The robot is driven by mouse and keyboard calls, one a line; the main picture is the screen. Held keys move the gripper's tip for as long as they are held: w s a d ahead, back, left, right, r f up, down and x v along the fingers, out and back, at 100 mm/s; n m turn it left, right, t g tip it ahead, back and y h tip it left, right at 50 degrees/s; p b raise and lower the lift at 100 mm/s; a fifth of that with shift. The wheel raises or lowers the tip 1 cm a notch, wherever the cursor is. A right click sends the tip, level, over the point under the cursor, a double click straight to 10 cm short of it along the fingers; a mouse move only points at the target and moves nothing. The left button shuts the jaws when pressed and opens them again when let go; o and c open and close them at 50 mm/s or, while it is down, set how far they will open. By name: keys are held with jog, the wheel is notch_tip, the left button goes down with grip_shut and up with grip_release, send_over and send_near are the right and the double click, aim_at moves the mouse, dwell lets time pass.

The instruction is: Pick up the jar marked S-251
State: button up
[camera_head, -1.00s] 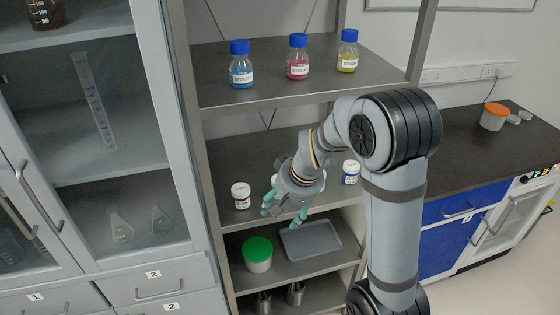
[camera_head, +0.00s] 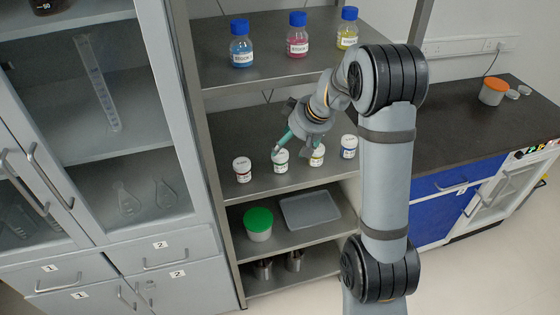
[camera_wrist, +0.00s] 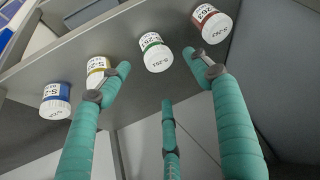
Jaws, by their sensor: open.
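Several small white jars stand upright in a row on the middle shelf: a red-banded jar (camera_head: 242,170), a green-banded jar (camera_head: 281,162), a yellow-banded jar (camera_head: 317,156) and a blue-banded jar (camera_head: 349,148). The wrist view shows the red (camera_wrist: 210,22), green (camera_wrist: 155,55), yellow (camera_wrist: 97,72) and blue (camera_wrist: 55,100) jars with printed labels. In the head view my gripper (camera_head: 297,148) is above the green and yellow jars.
Blue-capped bottles (camera_head: 297,36) stand on the shelf above. A green-lidded tub (camera_head: 258,225) and a grey tray (camera_head: 310,210) sit on the shelf below. A glass-fronted cabinet (camera_head: 90,120) flanks the left.

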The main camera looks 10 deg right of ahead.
aim_at(280, 154)
jog(key=p+x, duration=0.1)
jog(key=x, duration=0.7)
jog(key=shift+w+d+r, duration=0.1)
jog(key=shift+d, duration=0.05)
jog(key=c, duration=1.1)
jog(key=shift+c, duration=0.8)
